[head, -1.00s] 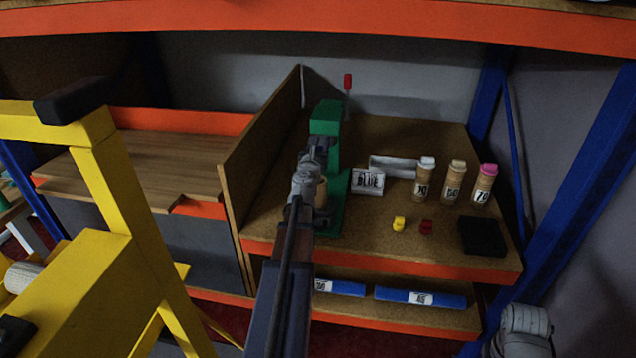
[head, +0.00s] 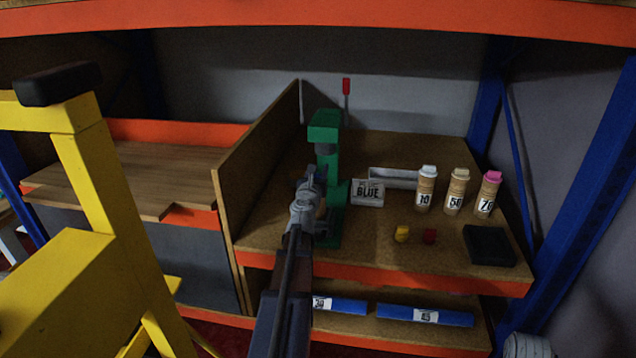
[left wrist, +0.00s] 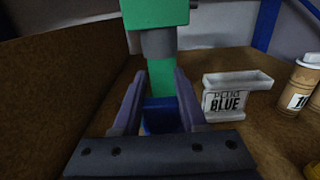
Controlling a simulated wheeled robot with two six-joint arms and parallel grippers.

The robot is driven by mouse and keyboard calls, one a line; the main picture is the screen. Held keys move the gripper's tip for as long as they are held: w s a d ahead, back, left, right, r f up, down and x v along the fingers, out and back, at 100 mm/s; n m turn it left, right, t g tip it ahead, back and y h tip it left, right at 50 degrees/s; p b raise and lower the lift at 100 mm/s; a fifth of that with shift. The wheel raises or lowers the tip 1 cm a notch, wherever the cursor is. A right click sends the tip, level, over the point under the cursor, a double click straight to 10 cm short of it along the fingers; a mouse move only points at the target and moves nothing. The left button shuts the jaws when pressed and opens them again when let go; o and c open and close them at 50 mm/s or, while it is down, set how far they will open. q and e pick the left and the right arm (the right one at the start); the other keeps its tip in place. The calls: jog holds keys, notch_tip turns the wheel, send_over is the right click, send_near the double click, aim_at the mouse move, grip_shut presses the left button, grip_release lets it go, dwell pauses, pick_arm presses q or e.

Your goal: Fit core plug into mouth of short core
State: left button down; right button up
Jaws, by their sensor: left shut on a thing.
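My left gripper (head: 316,174) reaches in at the green press (head: 328,128) on the cork-topped shelf. In the left wrist view its two fingers (left wrist: 160,100) are shut on a blue piece (left wrist: 162,116), which looks like the core plug. The press's green body (left wrist: 160,14) and grey ram (left wrist: 158,43) stand just beyond and above the fingers. My right gripper is out of view.
A white tray labelled BLUE (head: 367,194) stands right of the press. Beyond it are several capped, numbered tubes (head: 425,190). Yellow (head: 402,233) and red (head: 429,236) pieces and a black pad (head: 489,246) lie in front. A wooden divider (head: 265,165) rises at left.

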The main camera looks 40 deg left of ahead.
pick_arm(q)
jog(key=shift+f+b, duration=0.95)
jog(key=shift+f, duration=0.45)
jog(key=shift+f, duration=0.15)
jog(key=shift+c, duration=2.2)
grip_release()
jog(key=shift+s+r, duration=0.15)
jog(key=shift+r, duration=0.05)
jog(key=v, duration=1.1)
jog(key=shift+s+d, duration=0.2)
jog(key=shift+s, duration=0.15)
